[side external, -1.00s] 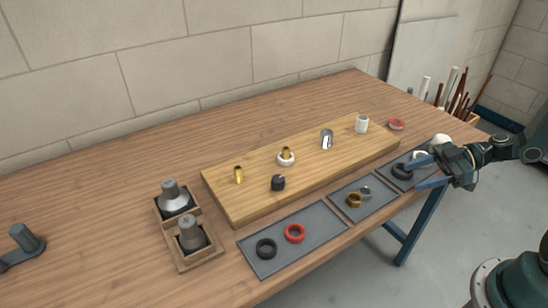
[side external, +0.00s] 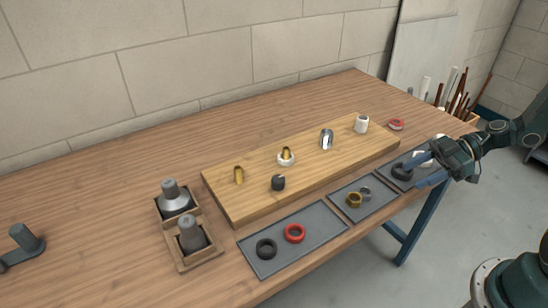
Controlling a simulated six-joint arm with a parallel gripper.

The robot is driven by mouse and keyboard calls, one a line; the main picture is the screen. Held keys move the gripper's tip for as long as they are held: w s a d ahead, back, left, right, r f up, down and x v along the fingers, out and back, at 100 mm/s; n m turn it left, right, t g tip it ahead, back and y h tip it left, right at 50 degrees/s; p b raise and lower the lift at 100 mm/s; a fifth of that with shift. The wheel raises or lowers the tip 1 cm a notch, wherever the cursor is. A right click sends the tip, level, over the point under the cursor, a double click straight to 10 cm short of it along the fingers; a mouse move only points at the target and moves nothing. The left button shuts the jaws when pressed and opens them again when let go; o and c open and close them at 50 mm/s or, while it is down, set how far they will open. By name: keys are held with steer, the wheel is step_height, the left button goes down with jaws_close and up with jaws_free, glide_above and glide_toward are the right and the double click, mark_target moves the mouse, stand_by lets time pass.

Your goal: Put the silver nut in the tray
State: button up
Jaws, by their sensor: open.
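A small silver ring (side external: 366,192), which looks like the silver nut, lies in the middle grey tray (side external: 378,206), beside a brass nut (side external: 354,200). My gripper (side external: 425,171) is at the right end of the table, over the right grey tray (side external: 394,184). Its two blue fingers are apart, with no object visibly held. A dark ring (side external: 402,171) lies in that tray just left of the fingers. A white ring (side external: 423,157) is partly hidden behind the gripper.
A wooden board (side external: 235,212) carries several fittings, including a silver cylinder (side external: 326,140) and a white one (side external: 362,124). The left tray (side external: 318,232) holds a black ring (side external: 266,249) and a red ring (side external: 295,233). A wooden holder (side external: 183,264) stands left.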

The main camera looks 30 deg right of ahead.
steer(key=s+a+r+m+h, duration=0.4)
steer(key=s+r+m+h, duration=0.1)
steer(key=r, duration=0.5)
steer(key=s+a+r+m+h, duration=0.5)
steer(key=s+r+m+h, duration=0.1)
steer(key=r, duration=0.4)
steer(key=shift+s+a+r+m, duration=0.3)
steer(key=shift+s+r+m, duration=0.1)
steer(key=shift+s, duration=0.5)
